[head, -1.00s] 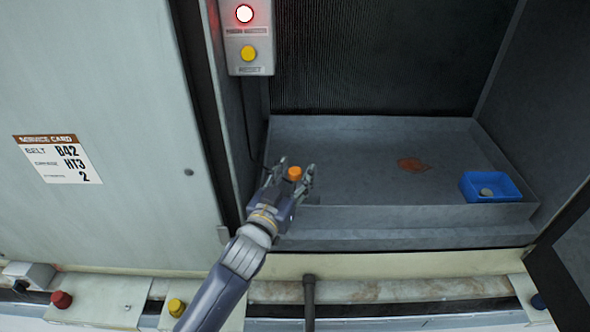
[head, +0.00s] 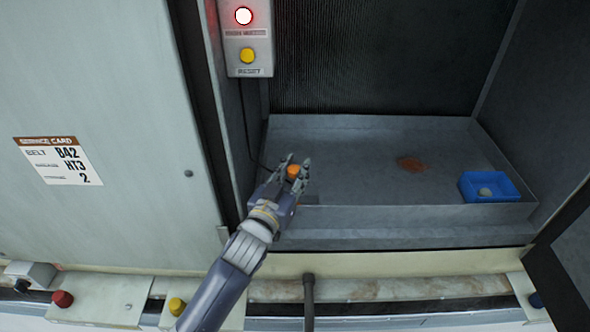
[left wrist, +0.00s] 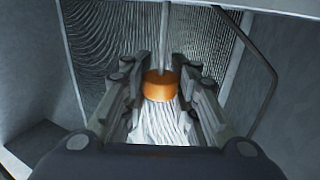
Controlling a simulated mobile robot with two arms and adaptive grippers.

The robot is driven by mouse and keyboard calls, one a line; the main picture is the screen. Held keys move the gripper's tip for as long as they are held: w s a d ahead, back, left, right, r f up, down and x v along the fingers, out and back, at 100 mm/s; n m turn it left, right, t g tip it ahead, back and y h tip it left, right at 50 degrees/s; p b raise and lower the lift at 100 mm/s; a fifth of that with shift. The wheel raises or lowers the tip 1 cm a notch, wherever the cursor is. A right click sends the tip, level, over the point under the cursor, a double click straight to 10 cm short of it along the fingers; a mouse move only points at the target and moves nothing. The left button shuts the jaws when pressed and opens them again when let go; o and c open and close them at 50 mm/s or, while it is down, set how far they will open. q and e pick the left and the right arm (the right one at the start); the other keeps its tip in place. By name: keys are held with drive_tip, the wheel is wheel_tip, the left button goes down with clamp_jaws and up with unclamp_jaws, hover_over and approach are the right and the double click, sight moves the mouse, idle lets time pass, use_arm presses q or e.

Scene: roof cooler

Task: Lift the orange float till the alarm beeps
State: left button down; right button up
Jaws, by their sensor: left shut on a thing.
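The orange float (head: 292,171) is between the fingers of my left gripper (head: 294,166), at the left end of the grey tray. In the left wrist view the float (left wrist: 158,86) is a short orange cylinder on a thin upright rod (left wrist: 164,45). The fingers of my left gripper (left wrist: 160,88) are closed on its two sides. A control box (head: 246,40) on the wall above has a lit lamp (head: 243,16), white with a red rim, and a yellow button (head: 247,55). My right gripper is not in view.
The grey tray (head: 340,150) has a rust-brown patch and a blue box (head: 497,187) with a round grey thing inside at its right. A pale panel (head: 100,200) stands at left, a dark panel (head: 565,260) at right. A dark pipe (head: 309,300) rises at the front edge.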

use_arm(q)
drive_tip(key=shift+r+p, duration=0.45)
drive_tip(key=shift+r, duration=0.4)
drive_tip(key=shift+f, duration=0.1)
drive_tip(key=c, duration=1.4)
unclamp_jaws()
drive_tip(key=shift+o, duration=0.5)
drive_tip(key=shift+s, duration=0.2)
drive_tip(key=shift+s+a, duration=0.25)
drive_tip(key=shift+s, duration=0.15)
drive_tip(key=v, duration=1.1)
